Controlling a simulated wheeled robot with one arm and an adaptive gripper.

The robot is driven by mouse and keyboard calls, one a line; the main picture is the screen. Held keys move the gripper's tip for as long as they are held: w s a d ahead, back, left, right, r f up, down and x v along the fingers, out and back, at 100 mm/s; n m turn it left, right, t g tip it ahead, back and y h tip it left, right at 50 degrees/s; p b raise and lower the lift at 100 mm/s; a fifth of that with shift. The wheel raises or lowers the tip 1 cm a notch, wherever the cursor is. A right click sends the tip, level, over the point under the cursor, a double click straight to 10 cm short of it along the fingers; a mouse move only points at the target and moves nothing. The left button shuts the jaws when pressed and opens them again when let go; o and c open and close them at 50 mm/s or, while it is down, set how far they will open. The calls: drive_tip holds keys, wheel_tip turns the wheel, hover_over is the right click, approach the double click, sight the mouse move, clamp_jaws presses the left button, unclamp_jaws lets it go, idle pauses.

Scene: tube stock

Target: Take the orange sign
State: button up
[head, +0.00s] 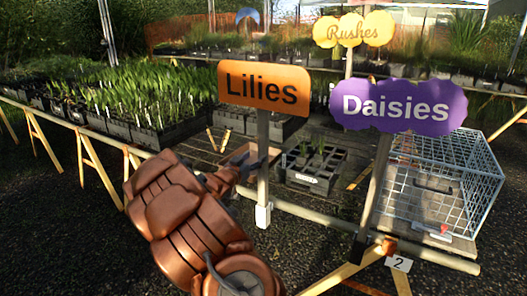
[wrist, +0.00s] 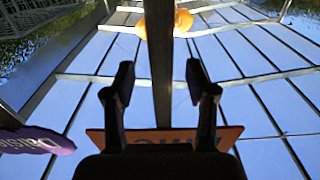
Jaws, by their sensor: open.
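The orange sign (head: 264,88) reads "Lilies" and stands upright on a grey post (head: 263,150) with a small white block at its lower end. My gripper (head: 258,162) is at the post, below the sign board. In the wrist view my gripper (wrist: 159,78) is open, with one dark finger on each side of the post (wrist: 160,50). No contact between fingers and post is clear. The orange sign also shows in the wrist view (wrist: 228,134), partly hidden by my gripper's body.
A purple "Daisies" sign (head: 398,105) stands close on the right, with a wire cage (head: 455,180) behind it. A yellow "Rushes" sign (head: 353,31) is farther back. Plant trays (head: 150,125) fill the left table; a small pot tray (head: 312,180) sits behind the post.

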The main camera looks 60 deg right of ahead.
sight(261, 119)
drive_tip(key=shift+w+d+p, duration=0.2)
drive_tip(key=shift+d+p, duration=0.45)
drive_tip(key=shift+d, duration=2.15)
clamp_jaws()
drive_tip(key=shift+r, duration=0.1)
drive_tip(key=shift+r+p, duration=4.45)
drive_tip(key=shift+r, duration=1.8)
